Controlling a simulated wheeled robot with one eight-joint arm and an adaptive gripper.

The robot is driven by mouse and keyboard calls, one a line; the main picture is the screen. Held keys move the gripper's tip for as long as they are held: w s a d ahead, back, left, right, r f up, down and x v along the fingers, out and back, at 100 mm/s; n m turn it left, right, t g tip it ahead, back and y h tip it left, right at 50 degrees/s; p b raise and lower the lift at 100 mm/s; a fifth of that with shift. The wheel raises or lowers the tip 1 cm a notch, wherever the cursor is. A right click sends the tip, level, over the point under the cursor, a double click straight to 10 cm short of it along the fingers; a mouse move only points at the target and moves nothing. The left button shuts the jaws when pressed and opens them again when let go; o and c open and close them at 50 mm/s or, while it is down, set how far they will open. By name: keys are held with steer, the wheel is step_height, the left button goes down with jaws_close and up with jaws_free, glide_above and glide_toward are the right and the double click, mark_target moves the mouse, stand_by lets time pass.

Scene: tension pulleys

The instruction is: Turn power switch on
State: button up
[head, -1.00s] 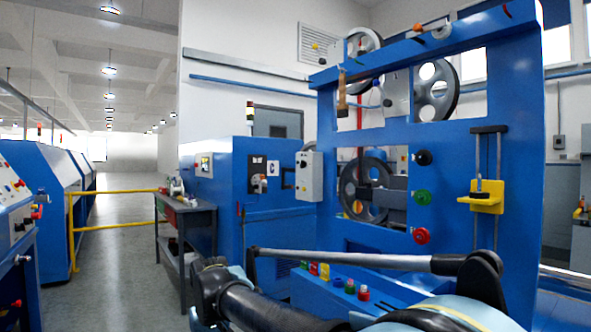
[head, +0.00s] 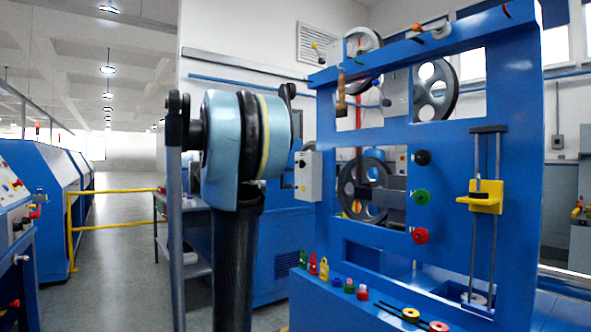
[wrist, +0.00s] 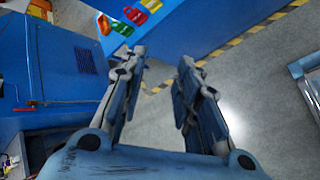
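A light grey control box (head: 308,176) with small dark controls is fixed to the left side of the blue machine frame (head: 530,190) in the head view. It may carry the power switch, but its controls are too small to tell their position. My gripper (wrist: 162,57) is open and empty in the wrist view, its two fingers apart over the grey floor. It is outside the head view, where only my arm shows, raised left of the box. The box cannot be made out in the wrist view.
Black (head: 424,157), green (head: 421,196) and red (head: 420,235) knobs sit on the frame. Padlock-like tags, including a red one (wrist: 136,15), lie along the blue base edge. A dark side table (head: 180,205) stands behind my arm. The aisle at left is clear.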

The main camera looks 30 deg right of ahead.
steer(key=w+d+r+n+h, duration=0.4)
steer(key=w+d+r, duration=0.65)
steer(key=w, duration=0.25)
steer(key=n+g+h, duration=0.1)
steer(key=n+h, duration=0.4)
steer(key=n, duration=0.1)
glide_toward(302, 164)
steer(key=d, duration=0.5)
steer(key=w+d, duration=0.1)
steer(key=d, duration=0.1)
steer(key=shift+w+d+f, duration=0.1)
steer(key=shift+d+f, duration=0.05)
steer(key=shift+d, duration=0.05)
jaws_close()
